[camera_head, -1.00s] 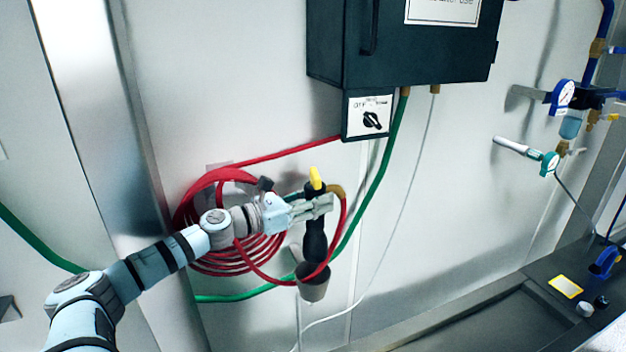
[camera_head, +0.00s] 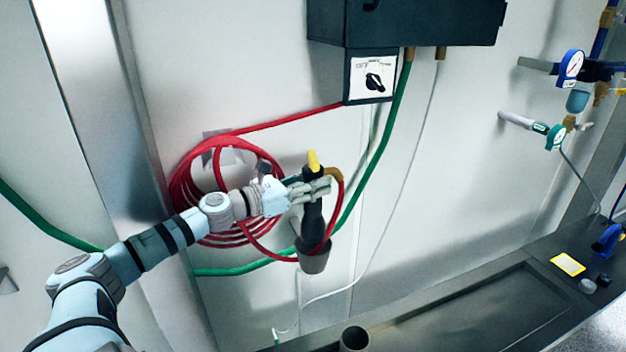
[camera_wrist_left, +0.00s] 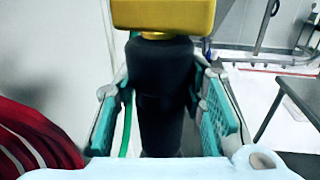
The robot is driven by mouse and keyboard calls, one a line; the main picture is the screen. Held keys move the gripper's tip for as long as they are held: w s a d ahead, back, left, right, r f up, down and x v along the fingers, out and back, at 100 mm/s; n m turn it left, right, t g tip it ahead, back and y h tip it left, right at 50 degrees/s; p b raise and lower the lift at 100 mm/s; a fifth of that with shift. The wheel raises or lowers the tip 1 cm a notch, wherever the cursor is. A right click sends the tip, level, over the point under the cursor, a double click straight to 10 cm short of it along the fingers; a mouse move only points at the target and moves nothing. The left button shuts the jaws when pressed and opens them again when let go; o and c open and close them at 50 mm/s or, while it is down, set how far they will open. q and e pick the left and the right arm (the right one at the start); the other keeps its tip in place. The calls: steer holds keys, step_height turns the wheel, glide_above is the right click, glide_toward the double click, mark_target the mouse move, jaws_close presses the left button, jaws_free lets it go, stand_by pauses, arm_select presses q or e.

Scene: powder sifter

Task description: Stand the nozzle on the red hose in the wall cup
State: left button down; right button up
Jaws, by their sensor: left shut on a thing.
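The nozzle (camera_head: 312,218) is black with a yellow top (camera_head: 313,160) and stands about upright. My left gripper (camera_head: 316,190) is shut around its upper body. In the left wrist view the black nozzle (camera_wrist_left: 160,95) lies between both finger pads, under its yellow part. The nozzle's lower end overlaps the mouth of the grey wall cup (camera_head: 315,262); its tip is hidden there, and I cannot tell how deep it sits. The red hose (camera_head: 340,205) loops from the nozzle's brass-coloured fitting down past the cup. My right gripper is not in view.
A red hose coil (camera_head: 190,190) hangs on the wall behind my left arm. A green hose (camera_head: 385,150) and a thin white line run down beside the nozzle. A dark switch box (camera_head: 370,75) is above. A dark trough (camera_head: 470,310) and a round open pipe (camera_head: 354,338) are below.

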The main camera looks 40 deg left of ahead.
mark_target(306, 217)
arm_select(q)
steer(key=shift+f+b, duration=3.2)
steer(key=shift+f, duration=0.8)
steer(key=shift+f+b, duration=0.5)
steer(key=shift+f, duration=0.05)
steer(key=c, duration=1)
jaws_free()
steer(key=shift+o, duration=0.2)
step_height(306, 217, up, 10)
steer(key=shift+r, duration=0.1)
